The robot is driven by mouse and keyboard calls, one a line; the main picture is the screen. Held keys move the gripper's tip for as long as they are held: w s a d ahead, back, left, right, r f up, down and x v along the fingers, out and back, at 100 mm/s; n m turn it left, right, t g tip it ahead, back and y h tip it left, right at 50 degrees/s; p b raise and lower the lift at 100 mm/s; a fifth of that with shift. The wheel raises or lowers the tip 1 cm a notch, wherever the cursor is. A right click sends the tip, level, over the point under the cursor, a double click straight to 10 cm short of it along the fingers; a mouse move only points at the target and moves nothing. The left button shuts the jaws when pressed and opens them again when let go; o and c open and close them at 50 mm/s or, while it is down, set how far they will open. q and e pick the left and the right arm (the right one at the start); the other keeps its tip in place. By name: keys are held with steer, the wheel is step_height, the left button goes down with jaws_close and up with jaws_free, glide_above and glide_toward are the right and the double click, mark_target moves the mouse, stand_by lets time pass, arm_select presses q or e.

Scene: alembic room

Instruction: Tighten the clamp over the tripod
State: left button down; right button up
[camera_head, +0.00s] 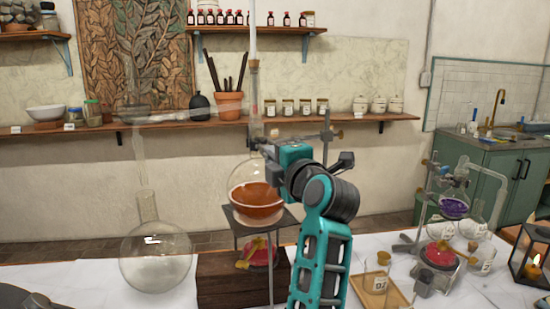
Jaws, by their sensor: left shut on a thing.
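A dark metal tripod (285,219) stands on the table and carries a reddish-brown bowl (257,211). A round glass flask (245,171) sits in the bowl, with its neck rising above. The clamp (304,138) over the tripod reaches from an upright stand rod (326,132) toward the flask's neck. A brass-coloured knob (338,134) shows at the rod. My left gripper (268,150) is at the clamp's flask end, in front of the neck, and is shut on the clamp. The exact part held is hidden by the gripper.
A red burner (257,254) is under the tripod, on a wooden block (222,280). A large clear flask (157,262) stands left. A wooden tray (366,293), another flask setup (454,207) and a candle lantern (532,256) stand right.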

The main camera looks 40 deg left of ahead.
arm_select(q)
steer(key=shift+f, duration=0.1)
stand_by(0.4)
steer(key=c, duration=1.2)
jaws_free()
steer(key=shift+o, duration=0.2)
steer(key=shift+d, duration=0.1)
